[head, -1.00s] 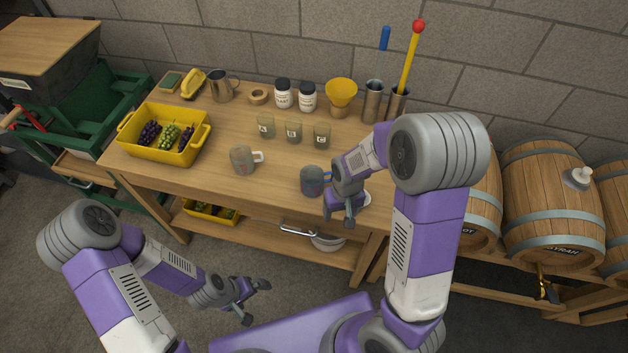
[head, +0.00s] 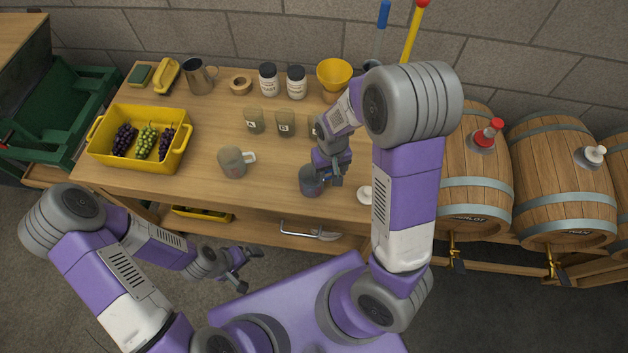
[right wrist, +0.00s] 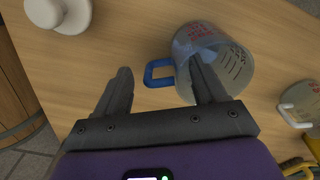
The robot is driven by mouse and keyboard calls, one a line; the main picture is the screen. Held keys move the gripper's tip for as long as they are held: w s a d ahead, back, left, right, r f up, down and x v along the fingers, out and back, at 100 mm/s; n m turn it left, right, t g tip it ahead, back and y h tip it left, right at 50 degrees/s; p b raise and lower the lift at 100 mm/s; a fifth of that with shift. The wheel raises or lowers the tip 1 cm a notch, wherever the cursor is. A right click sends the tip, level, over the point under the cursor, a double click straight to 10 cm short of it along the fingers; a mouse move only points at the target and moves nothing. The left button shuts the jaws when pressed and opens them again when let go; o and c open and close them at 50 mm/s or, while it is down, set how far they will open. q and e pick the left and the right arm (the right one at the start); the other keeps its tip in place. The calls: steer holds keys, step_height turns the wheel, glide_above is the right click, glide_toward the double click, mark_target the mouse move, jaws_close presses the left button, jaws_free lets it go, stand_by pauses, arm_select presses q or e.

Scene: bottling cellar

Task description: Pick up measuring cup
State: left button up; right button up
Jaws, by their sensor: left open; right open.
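A grey, see-through measuring cup with a blue handle (head: 310,182) stands near the front edge of the wooden table. In the right wrist view this cup (right wrist: 233,62) shows red print, a dark scale and its blue handle. My right gripper (head: 329,174) is open at the cup. The handle lies between its fingers in the wrist view, and one finger overlaps the cup's wall; I cannot tell whether it touches. A similar cup with a white handle (head: 232,163) stands to the left. My left gripper (head: 249,272) is open and empty in front of the table.
A white knobbed object (head: 365,194) stands right of the cup. Small numbered beakers (head: 285,124) stand behind it, with white jars (head: 268,80) and a yellow funnel (head: 334,74) further back. A yellow crate of grapes (head: 180,157) is at left. Barrels (head: 563,180) stand at right.

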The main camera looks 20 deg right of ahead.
step_height(320, 180, down, 3)
steer(key=shift+r, duration=0.1)
steer(key=c, duration=1.3)
steer(key=shift+o, duration=0.2)
step_height(320, 180, up, 9)
steer(key=shift+w+r+p, duration=0.1)
steer(key=shift+w+p, duration=0.05)
steer(key=shift+p, duration=1.05)
steer(key=shift+n, duration=0.6)
steer(key=w+a+f, duration=0.1)
steer(key=a, duration=0.2)
steer(key=w+a+f, duration=0.1)
steer(key=shift+w+a+f, duration=0.15)
steer(key=shift+w+f, duration=0.2)
